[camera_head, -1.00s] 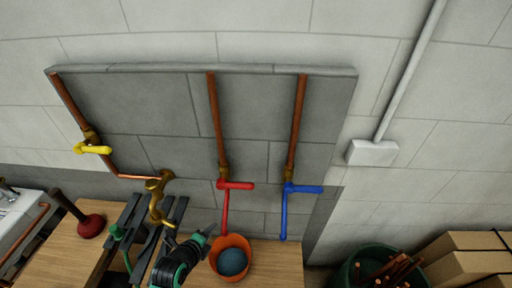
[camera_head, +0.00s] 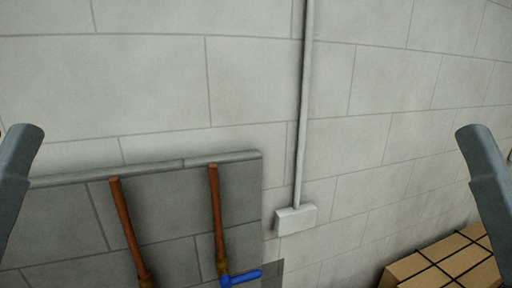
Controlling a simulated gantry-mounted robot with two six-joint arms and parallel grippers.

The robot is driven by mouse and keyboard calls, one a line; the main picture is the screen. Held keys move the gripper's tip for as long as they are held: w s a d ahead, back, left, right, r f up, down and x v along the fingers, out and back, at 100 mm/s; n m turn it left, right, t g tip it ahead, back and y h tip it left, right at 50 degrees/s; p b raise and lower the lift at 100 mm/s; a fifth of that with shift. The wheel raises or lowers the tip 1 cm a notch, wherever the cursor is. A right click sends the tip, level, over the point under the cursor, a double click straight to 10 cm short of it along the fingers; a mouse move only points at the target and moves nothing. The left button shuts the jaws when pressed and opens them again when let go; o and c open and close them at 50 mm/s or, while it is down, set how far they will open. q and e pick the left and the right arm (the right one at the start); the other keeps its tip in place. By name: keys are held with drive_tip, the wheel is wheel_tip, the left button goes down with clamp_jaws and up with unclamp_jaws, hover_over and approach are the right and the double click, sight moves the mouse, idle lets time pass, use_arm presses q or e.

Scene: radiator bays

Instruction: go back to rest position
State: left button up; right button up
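Neither of my grippers shows in the head view. A grey link of my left arm (camera_head: 14,185) stands at the left edge. A grey link of my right arm (camera_head: 488,185) stands at the right edge. The ends of both arms lie outside the picture, so what the grippers do is hidden.
A recessed grey wall panel (camera_head: 170,240) carries two copper pipes (camera_head: 128,225) (camera_head: 215,210) at the lower left. A blue valve handle (camera_head: 240,277) shows at the bottom. A white box (camera_head: 296,219) with a conduit (camera_head: 303,100) is on the wall. Cardboard boxes (camera_head: 440,262) stand lower right.

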wheel_tip(320, 180, up, 16)
drive_tip(key=p, duration=1.6)
